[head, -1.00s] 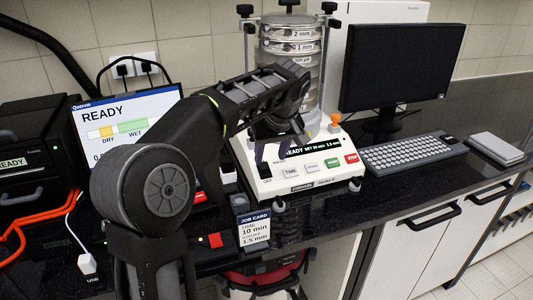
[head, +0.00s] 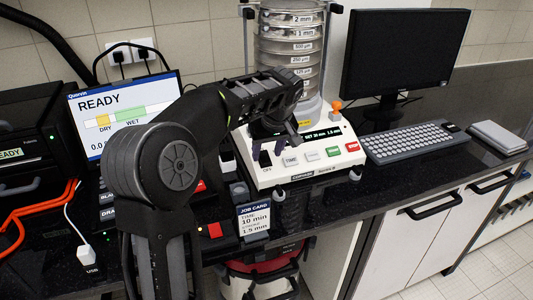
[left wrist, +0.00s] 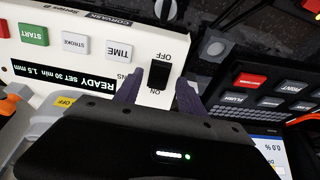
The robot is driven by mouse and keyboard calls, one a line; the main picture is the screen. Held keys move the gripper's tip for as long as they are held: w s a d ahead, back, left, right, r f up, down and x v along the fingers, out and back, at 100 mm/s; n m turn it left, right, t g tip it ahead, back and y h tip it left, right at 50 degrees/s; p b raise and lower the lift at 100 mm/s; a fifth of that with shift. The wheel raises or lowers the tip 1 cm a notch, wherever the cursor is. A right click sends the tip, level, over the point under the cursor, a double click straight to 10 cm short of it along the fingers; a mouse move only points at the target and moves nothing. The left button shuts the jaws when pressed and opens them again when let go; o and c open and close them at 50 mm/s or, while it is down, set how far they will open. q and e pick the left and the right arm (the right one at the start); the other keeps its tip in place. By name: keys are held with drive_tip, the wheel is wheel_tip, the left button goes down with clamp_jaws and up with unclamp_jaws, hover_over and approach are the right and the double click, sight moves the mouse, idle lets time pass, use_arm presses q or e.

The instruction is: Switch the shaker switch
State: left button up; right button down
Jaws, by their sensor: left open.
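The shaker (head: 310,160) is a white machine with a sloped front panel. Its black rocker switch (head: 266,158) sits at the panel's left end; it also shows in the left wrist view (left wrist: 159,74), between ON and OFF labels. My left gripper (left wrist: 158,82) is open, with its two purple fingers on either side of the switch in that view. I cannot tell whether they touch the panel. In the head view, the left gripper (head: 268,149) hangs over the panel's left end and hides part of the display. My right gripper is not in view.
A sieve stack (head: 289,50) stands on the shaker behind my gripper. Close beside are a job card (head: 253,219), a READY screen (head: 125,110) and a button panel (left wrist: 268,92). An orange knob (head: 337,105), monitor (head: 404,50) and keyboard (head: 415,142) are to the right.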

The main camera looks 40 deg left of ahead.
use_arm(q)
drive_tip(key=shift+x, duration=0.95)
drive_tip(key=shift+c, duration=0.4)
clamp_jaws()
